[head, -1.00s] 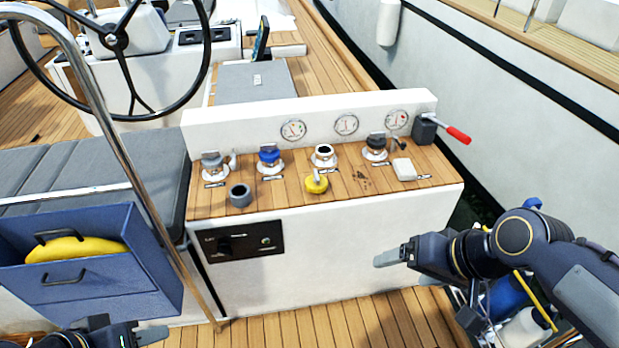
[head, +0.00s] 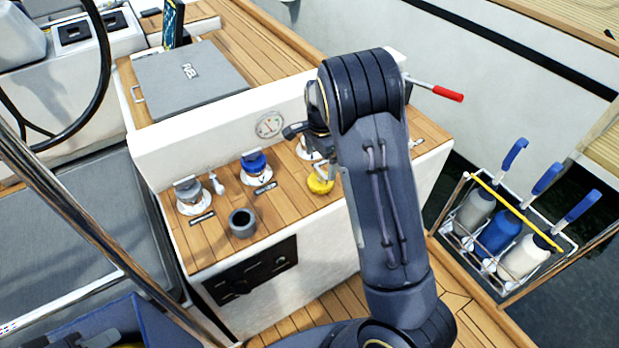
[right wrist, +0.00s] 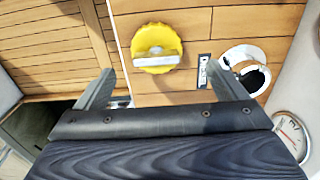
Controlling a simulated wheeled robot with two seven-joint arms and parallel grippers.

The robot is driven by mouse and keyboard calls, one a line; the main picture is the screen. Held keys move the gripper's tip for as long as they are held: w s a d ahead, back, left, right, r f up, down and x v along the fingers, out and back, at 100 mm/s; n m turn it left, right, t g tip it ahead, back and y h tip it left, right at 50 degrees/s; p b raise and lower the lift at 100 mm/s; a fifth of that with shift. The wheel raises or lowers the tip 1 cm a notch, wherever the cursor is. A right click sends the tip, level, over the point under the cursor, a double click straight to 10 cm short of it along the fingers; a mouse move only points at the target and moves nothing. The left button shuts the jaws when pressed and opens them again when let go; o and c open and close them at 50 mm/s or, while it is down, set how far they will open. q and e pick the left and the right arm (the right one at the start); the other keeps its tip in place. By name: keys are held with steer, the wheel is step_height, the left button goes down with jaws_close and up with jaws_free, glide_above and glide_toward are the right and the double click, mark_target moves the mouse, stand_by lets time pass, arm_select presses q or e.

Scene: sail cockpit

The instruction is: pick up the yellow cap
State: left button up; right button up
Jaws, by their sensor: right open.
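The yellow cap (head: 320,184) sits on the wooden console top (head: 283,205), partly behind my right arm in the head view. In the right wrist view the yellow cap (right wrist: 157,30) is a ridged disc with a pale raised bar across it. My right gripper (right wrist: 160,84) is open, and nothing is between its fingers. In that view the cap lies beyond the fingertips, between their lines. The head view shows part of my right gripper (head: 308,130) above the console, its fingers mostly hidden by the arm. A dark part at the bottom left seems to be my left gripper (head: 82,338); its jaws are unclear.
An open white filler neck (right wrist: 250,75) stands beside the cap. A blue-capped filler (head: 255,166), a grey-capped filler (head: 190,195) and a grey cup (head: 242,223) stand left of it. A gauge wall (head: 200,150) rises behind. A red-handled lever (head: 440,91) projects at right.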

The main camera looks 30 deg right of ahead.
mark_target(321, 172)
steer(key=f, duration=0.7)
steer(key=shift+s+d+p, duration=0.1)
steer(key=shift+s+p, duration=0.1)
steer(key=shift+p, duration=0.1)
steer(key=c, duration=1.2)
steer(key=shift+o, duration=0.2)
steer(key=shift+r, duration=0.15)
steer(key=shift+r, duration=0.6)
steer(key=s+a+r+p, duration=0.1)
steer(key=s+r+p, duration=0.2)
steer(key=s+r, duration=1.1)
steer(key=shift+a+r+p, duration=0.2)
steer(key=shift+r+p, duration=0.1)
